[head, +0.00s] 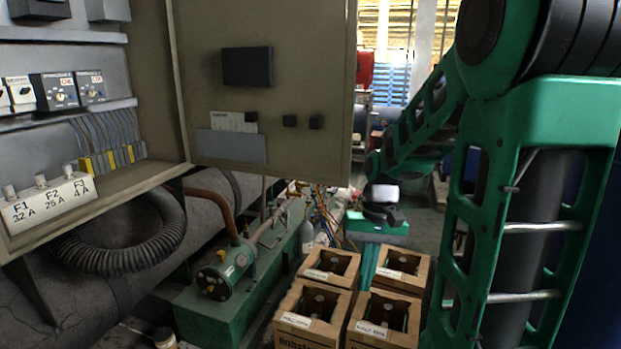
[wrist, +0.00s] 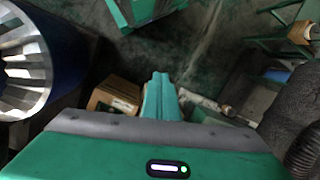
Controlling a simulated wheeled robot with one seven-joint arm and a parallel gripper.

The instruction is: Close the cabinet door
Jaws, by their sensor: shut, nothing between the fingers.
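The cabinet (head: 75,222) is at the left in the head view, with its inside exposed. Its door (head: 300,75) is swung open to the right of the cabinet, inner face showing, with a dark block and small knobs on it. My gripper (head: 366,283) is low and to the right of the door, apart from it in the picture, over the cardboard boxes. Its teal fingers are together and empty, and they also show in the wrist view (wrist: 160,78). The door cannot be made out in the wrist view.
Several open cardboard boxes (head: 314,302) stand below my gripper. A green pump unit (head: 225,268) and a ribbed black hose (head: 120,258) lie under the cabinet. Loose wires (head: 325,212) hang beyond the door's lower edge. A blue cylinder (wrist: 65,65) stands at the wrist view's left.

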